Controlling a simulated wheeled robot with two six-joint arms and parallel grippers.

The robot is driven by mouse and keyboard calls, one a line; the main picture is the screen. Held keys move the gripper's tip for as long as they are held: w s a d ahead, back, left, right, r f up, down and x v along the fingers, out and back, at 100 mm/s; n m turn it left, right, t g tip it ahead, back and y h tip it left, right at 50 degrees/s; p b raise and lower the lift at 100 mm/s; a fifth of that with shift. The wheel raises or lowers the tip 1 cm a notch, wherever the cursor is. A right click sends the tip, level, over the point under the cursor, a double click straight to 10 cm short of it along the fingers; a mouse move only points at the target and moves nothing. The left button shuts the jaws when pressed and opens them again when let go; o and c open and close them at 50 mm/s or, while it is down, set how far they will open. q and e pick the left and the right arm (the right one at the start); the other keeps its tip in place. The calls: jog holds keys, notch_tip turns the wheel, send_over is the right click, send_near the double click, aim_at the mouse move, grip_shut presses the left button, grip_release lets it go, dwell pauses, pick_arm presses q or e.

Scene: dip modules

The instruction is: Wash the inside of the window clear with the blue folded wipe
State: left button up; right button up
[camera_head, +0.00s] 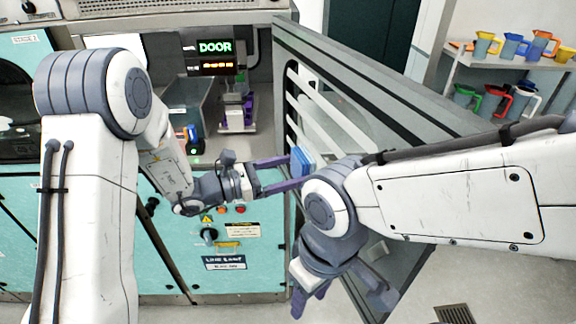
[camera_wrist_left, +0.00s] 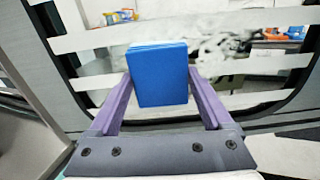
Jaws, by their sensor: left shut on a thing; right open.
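The blue folded wipe (camera_head: 301,163) is held between the purple fingers of my left gripper (camera_head: 288,172), in front of the open door's window (camera_head: 335,125). In the left wrist view the wipe (camera_wrist_left: 160,75) is upright between the two fingers (camera_wrist_left: 160,100), facing the glass. I cannot tell whether it touches the glass. The window (camera_wrist_left: 225,95) shows pale horizontal bands and a whitish smeared patch, with clearer strips between. My right gripper (camera_head: 340,292) is open and empty, low in front of the door. My right arm hides the window's lower part.
The open door's grey frame (camera_head: 400,95) slants across the middle. Behind it, a shelf (camera_head: 510,65) holds several coloured jugs. The teal machine front (camera_head: 225,265) with knob and buttons stands left, below an open chamber (camera_head: 240,150) and a lit DOOR display (camera_head: 215,47).

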pick_arm(q)
jog(key=s+d+p, duration=0.4)
jog(key=s+p, duration=0.2)
jog(key=s, duration=0.4)
jog(key=shift+s, duration=0.15)
dwell(1.5)
jog(key=s+p, duration=0.1)
jog(key=s+d+p, duration=0.1)
jog(key=p, duration=0.1)
jog(key=s+p, duration=0.1)
jog(key=shift+d, duration=0.3)
jog(key=shift+w+a+p, duration=0.15)
jog(key=shift+w+a, duration=0.15)
jog(key=shift+w, duration=0.55)
jog(key=shift+w+a+p, duration=0.15)
jog(key=shift+w+a, duration=0.1)
jog(key=shift+w, duration=0.55)
jog(key=w+a, duration=0.2)
jog(key=w, duration=0.4)
jog(key=shift+w+a+b, duration=0.2)
jog(key=shift+w+b, duration=0.05)
jog(key=shift+b, duration=0.1)
jog(key=shift+w+a+b, duration=0.2)
jog(key=shift+w+a, duration=0.1)
jog(key=shift+w, duration=0.5)
jog(key=shift+w+a+b, duration=0.15)
jog(key=shift+w+a, duration=0.15)
jog(key=shift+w, duration=0.5)
